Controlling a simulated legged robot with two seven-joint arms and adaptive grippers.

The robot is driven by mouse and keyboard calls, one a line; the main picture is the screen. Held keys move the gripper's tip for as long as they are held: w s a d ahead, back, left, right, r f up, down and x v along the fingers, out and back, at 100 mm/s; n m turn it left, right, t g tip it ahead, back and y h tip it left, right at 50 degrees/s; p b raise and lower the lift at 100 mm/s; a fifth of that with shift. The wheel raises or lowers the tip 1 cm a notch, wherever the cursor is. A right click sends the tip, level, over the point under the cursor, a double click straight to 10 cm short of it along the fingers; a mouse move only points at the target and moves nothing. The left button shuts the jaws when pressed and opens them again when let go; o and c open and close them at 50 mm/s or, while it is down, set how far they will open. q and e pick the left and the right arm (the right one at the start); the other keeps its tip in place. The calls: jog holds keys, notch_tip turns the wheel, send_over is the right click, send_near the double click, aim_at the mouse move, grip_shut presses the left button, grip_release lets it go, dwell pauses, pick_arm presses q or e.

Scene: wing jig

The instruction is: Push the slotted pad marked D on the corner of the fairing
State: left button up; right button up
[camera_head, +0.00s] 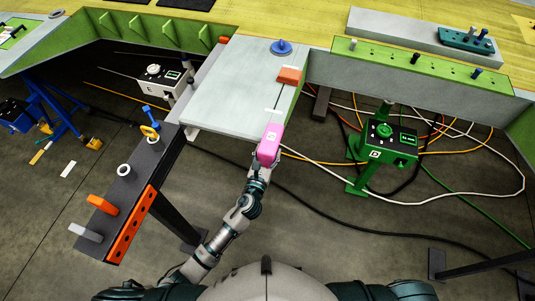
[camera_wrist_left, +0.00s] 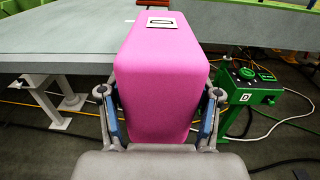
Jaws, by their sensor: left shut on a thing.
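The pink pad (camera_head: 270,144) has a small white label on top, too small to read in the head view. In the left wrist view the pad (camera_wrist_left: 158,80) fills the middle, label upward. My left gripper (camera_head: 263,166) is shut on it, with a finger on each side. The pad's far end is at the front right corner of the pale grey fairing panel (camera_head: 225,95), which also shows in the left wrist view (camera_wrist_left: 60,42). The slot is hidden, so I cannot tell whether it sits around the panel edge. My right gripper is not in view.
An orange block (camera_head: 289,76) and a blue knob (camera_head: 281,47) are on the panel. A green box on a stand (camera_head: 390,140) is at right, with cables on the floor. A dark rack (camera_head: 125,190) with orange parts stands at left.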

pick_arm(q)
jog(key=shift+x, duration=0.85)
jog(key=o, duration=1.2)
jog(key=v, duration=1.2)
jog(key=shift+f, duration=0.1)
